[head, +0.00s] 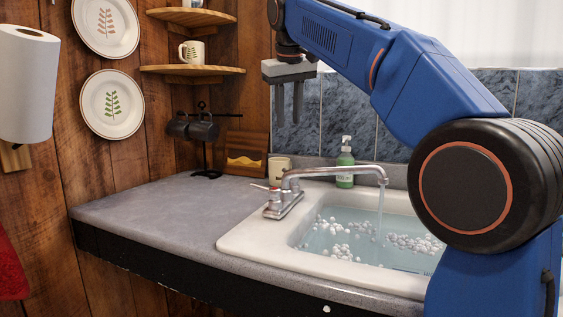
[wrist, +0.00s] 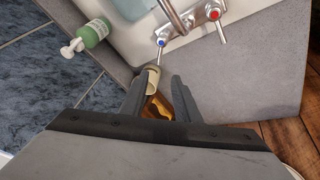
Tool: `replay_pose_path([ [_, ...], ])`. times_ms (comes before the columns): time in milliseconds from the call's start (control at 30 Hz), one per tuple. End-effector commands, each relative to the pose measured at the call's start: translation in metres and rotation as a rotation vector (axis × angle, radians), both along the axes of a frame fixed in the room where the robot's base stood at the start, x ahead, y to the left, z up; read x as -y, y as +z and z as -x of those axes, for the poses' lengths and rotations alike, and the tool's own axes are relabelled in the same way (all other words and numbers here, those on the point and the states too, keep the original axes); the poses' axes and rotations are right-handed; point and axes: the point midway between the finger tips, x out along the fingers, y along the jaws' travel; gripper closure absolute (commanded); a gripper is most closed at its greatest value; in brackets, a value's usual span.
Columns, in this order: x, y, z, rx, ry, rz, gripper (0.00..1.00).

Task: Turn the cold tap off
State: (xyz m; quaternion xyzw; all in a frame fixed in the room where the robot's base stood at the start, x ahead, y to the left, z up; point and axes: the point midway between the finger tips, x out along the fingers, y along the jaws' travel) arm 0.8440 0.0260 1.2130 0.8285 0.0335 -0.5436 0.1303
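The chrome tap (head: 284,203) stands at the left rim of the sink, and water runs from its spout into the basin. In the wrist view, the blue-marked cold handle (wrist: 161,42) has its lever pointing down toward my fingers; the red-marked handle (wrist: 214,13) is to its right. The cold handle is not clear in the head view. My gripper (head: 288,119) is open and empty, fingers pointing down, high above the back of the counter. In the wrist view, my gripper (wrist: 162,78) is apart from the cold lever, which shows just beyond the fingertips.
The sink (head: 245,240) holds water and white floating bits. A green soap bottle (head: 345,165) and a cream mug (head: 279,168) stand behind the tap. A mug rack (head: 206,150) and a wooden board (head: 247,152) are at the back left. The left counter (head: 160,208) is clear.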

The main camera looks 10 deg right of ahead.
Motion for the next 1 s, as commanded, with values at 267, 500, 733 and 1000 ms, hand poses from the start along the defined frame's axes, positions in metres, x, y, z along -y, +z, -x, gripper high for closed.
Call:
replay_pose_path([
  [267,0.0,-0.014,-0.006,0.002,0.004,0.016,0.71],
  [500,0.004,-0.051,-0.022,0.002,0.005,0.015,0.71],
  [733,0.008,-0.088,-0.04,0.001,0.004,0.015,0.71],
  [1000,0.012,-0.13,-0.058,0.001,0.005,0.014,0.71],
])
